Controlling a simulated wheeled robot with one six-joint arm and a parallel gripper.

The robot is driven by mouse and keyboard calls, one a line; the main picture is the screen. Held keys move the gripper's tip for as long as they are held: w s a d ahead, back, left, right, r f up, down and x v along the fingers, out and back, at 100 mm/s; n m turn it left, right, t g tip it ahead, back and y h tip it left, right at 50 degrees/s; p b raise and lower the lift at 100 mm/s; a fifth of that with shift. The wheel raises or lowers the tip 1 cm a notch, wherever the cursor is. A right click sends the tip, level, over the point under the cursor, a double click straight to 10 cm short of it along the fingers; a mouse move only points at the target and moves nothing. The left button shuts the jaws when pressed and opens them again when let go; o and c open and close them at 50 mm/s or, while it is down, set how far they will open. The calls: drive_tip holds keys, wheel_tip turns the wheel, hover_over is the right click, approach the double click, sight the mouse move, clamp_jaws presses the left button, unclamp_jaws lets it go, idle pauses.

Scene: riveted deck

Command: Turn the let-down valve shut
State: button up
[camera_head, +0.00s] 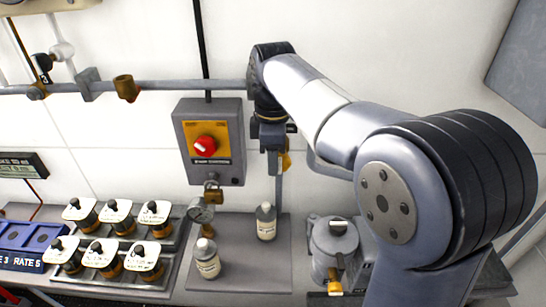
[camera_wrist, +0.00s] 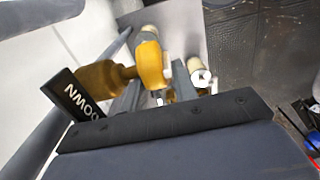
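The let-down valve shows in the wrist view as a brass body (camera_wrist: 103,75) with a yellow handle (camera_wrist: 152,66). A dark tag (camera_wrist: 76,97) reading "DOWN" is beside it. In the head view only a bit of yellow (camera_head: 287,160) shows behind my wrist, and the rest of the valve is hidden. My gripper (camera_head: 271,150) is up at the pipework, pointing down in the picture. In the wrist view its grey fingers (camera_wrist: 157,92) look apart, with the yellow handle in front of and between them. I cannot tell whether they touch it.
A pipe (camera_head: 170,86) runs along the wall. Two bottles (camera_head: 207,259) (camera_head: 266,222) and a gauge (camera_head: 201,211) stand below. Several black knobs (camera_head: 117,210) are at left.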

drive_tip(key=c, duration=0.6)
drive_tip(key=shift+o, duration=0.2)
